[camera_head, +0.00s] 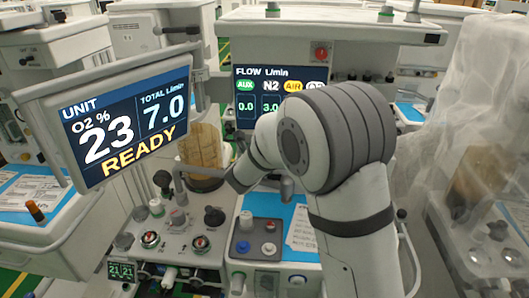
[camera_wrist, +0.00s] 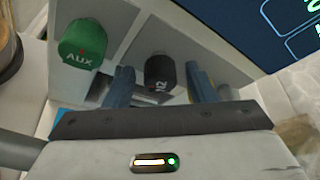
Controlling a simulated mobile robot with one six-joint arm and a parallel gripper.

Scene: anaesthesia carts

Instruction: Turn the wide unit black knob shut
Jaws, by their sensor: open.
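The black knob (camera_wrist: 160,72), marked N2, is in the wrist view on the pale panel of the wide unit (camera_head: 330,30). My gripper (camera_wrist: 162,88) is open, with one blue-grey finger to each side of the black knob in the picture. I cannot tell whether the fingers reach level with the knob or touch it. A green knob (camera_wrist: 82,45) marked AUX stands to its left. A bit of yellow (camera_wrist: 203,75) shows behind the right finger. In the head view my arm hides the black knob and my gripper.
The flow screen (camera_head: 262,92) shows AUX 0.0 and N2 about 3.0, its right part covered by my arm. A tilted unit screen (camera_head: 125,115) reads O2 23, total 7.0, READY. A clear plastic sheet (camera_head: 480,100) drapes equipment at right. A control block (camera_head: 257,240) stands below.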

